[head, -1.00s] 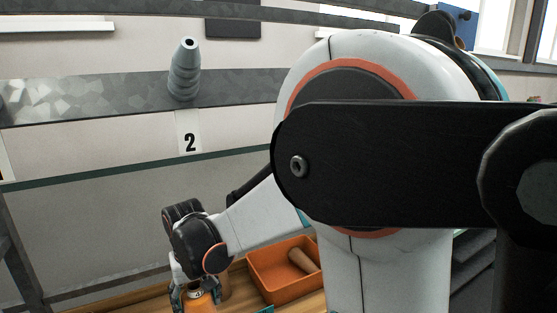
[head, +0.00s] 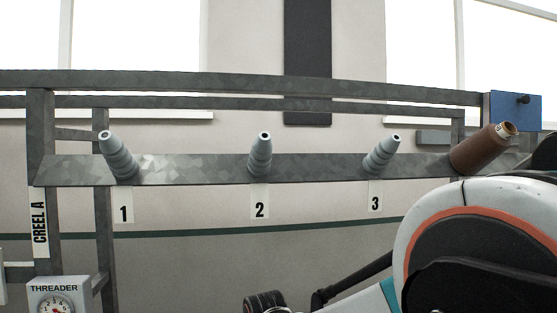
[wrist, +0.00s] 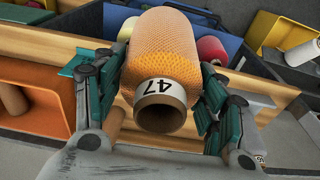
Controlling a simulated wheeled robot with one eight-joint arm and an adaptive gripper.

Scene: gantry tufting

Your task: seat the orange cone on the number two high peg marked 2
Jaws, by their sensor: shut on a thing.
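The orange cone (wrist: 165,60) is in the wrist view, with a white band marked 47 around its open brown tube end. My gripper (wrist: 160,85) is shut on it, with green finger pads on both sides of the cone. The cone and the gripper's fingers are out of the head view. The number two peg (head: 261,153) is grey, ribbed and bare, tilted up toward me on the steel rail, above a white label marked 2 (head: 260,202).
Bare pegs one (head: 119,155) and three (head: 382,154) flank it. A brown cone (head: 483,148) sits at the rail's right end. A threader box (head: 58,295) stands lower left. Below my gripper are an orange bin (wrist: 35,105), a blue bin (wrist: 225,27) and a yellow bin (wrist: 280,35).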

